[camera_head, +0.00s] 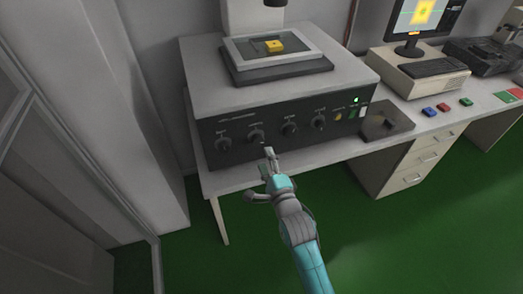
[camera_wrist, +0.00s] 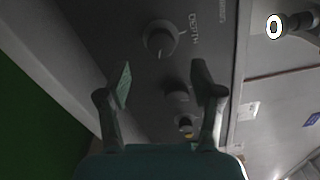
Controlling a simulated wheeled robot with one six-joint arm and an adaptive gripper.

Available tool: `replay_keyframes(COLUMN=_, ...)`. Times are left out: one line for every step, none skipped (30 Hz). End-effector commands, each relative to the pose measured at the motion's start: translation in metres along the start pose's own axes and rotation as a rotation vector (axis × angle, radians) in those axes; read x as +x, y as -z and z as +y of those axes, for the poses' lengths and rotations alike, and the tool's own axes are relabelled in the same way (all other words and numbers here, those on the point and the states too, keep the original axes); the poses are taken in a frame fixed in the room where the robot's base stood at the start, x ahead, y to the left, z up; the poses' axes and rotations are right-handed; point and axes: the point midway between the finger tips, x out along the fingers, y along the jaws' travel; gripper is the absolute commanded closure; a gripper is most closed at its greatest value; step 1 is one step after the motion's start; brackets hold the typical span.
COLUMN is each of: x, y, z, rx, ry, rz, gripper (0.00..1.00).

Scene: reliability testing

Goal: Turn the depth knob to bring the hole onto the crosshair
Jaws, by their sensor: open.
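The depth knob (camera_wrist: 159,40) is a dark round knob with a pale mark, beside the word DEPTH in the wrist view. In the head view it appears to be the second knob from the left (camera_head: 256,135) on the dark front panel (camera_head: 270,143). My gripper (camera_head: 267,152) is open and empty, just in front of and below this knob. In the wrist view its fingers (camera_wrist: 162,80) are spread, with the knob beyond their tips and apart from them. The monitor (camera_head: 422,16) shows a yellow square with crosshair lines; the hole is too small to make out.
Other knobs (camera_head: 289,127) line the panel close by. A yellow block (camera_head: 273,46) lies on the stage on top. Free room lies over the green floor in front.

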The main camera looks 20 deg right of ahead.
Motion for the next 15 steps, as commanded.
replay_keyframes(x=-0.010, y=0.000, z=0.001, rx=0.000, ry=-0.002, rz=0.000, gripper=0.34)
replay_keyframes(x=-0.015, y=0.000, z=0.001, rx=0.000, ry=-0.002, rz=0.000, gripper=0.34)
replay_keyframes(x=-0.020, y=0.000, z=0.001, rx=0.000, ry=-0.002, rz=0.000, gripper=0.34)
replay_keyframes(x=-0.025, y=0.000, z=0.001, rx=0.000, ry=-0.002, rz=0.000, gripper=0.34)
replay_keyframes(x=-0.028, y=0.000, z=0.001, rx=0.000, ry=-0.002, rz=0.000, gripper=0.34)
replay_keyframes(x=-0.033, y=0.000, z=0.001, rx=0.000, ry=-0.002, rz=0.000, gripper=0.34)
replay_keyframes(x=-0.035, y=0.000, z=0.001, rx=0.000, ry=-0.002, rz=0.000, gripper=0.34)
replay_keyframes(x=-0.038, y=0.000, z=0.001, rx=0.000, ry=-0.002, rz=0.000, gripper=0.34)
replay_keyframes(x=-0.041, y=0.000, z=0.001, rx=0.000, ry=-0.001, rz=0.000, gripper=0.34)
replay_keyframes(x=-0.043, y=0.000, z=0.000, rx=0.000, ry=-0.001, rz=0.000, gripper=0.34)
replay_keyframes(x=-0.044, y=0.000, z=0.000, rx=0.000, ry=0.000, rz=0.000, gripper=0.34)
replay_keyframes(x=-0.045, y=0.000, z=0.001, rx=0.000, ry=-0.001, rz=0.000, gripper=0.34)
replay_keyframes(x=-0.046, y=0.000, z=0.001, rx=0.000, ry=-0.001, rz=0.000, gripper=0.34)
replay_keyframes(x=-0.047, y=0.000, z=0.001, rx=0.000, ry=-0.001, rz=0.000, gripper=0.34)
replay_keyframes(x=-0.047, y=0.000, z=0.001, rx=0.001, ry=-0.001, rz=0.000, gripper=0.34)
